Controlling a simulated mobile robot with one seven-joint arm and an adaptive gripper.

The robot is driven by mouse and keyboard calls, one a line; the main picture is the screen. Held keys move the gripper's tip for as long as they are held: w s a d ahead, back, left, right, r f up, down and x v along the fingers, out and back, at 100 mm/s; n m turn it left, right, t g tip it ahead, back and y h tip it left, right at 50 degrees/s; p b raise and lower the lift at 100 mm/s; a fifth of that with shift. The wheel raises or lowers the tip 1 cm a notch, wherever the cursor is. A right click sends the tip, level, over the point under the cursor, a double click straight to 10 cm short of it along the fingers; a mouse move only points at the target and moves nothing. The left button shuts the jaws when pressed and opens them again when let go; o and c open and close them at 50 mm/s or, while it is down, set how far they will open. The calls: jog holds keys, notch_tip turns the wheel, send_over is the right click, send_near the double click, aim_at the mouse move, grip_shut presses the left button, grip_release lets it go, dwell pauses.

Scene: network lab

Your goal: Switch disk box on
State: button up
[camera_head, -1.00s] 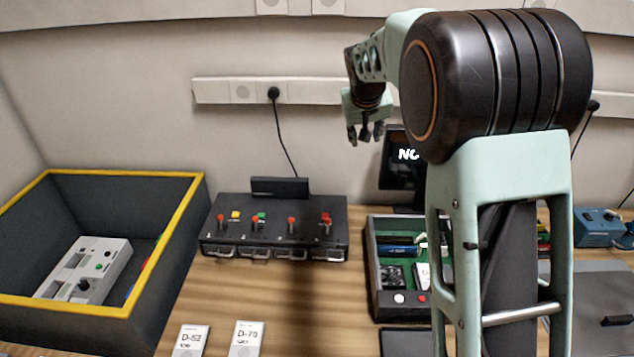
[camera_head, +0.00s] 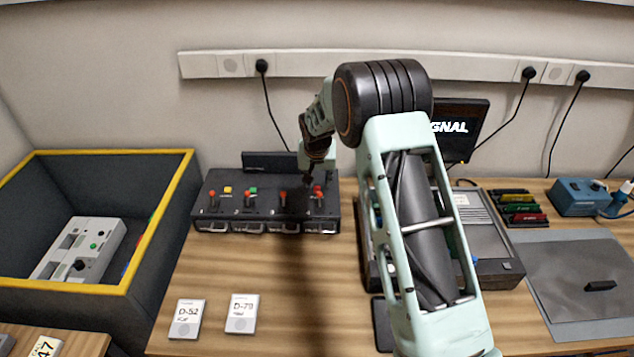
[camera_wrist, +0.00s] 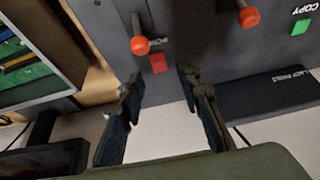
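A black box (camera_head: 222,209) with red-knobbed levers, coloured buttons and front drawers stands on the table. It seems to be the disk box, though no such name is readable. My gripper (camera_head: 308,181) is over its right end. In the wrist view my gripper (camera_wrist: 163,105) is open and empty. An orange-red lever knob (camera_wrist: 139,45) and a red square button (camera_wrist: 158,63) with a partly readable "PO…" label lie just beyond the fingertips. I cannot see contact. A second lever knob (camera_wrist: 249,17) and a green "COPY" button (camera_wrist: 300,27) are to the right.
A dark bar (camera_head: 275,161) stands behind the box. A yellow-rimmed bin (camera_head: 150,225) holding a grey panel is at left. Cards D-52 (camera_head: 187,318) and D-79 (camera_head: 242,313) lie in front. My arm partly hides a tray and a grey device (camera_head: 489,237) at right.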

aim_at(317, 190)
jog(key=shift+x, duration=1.25)
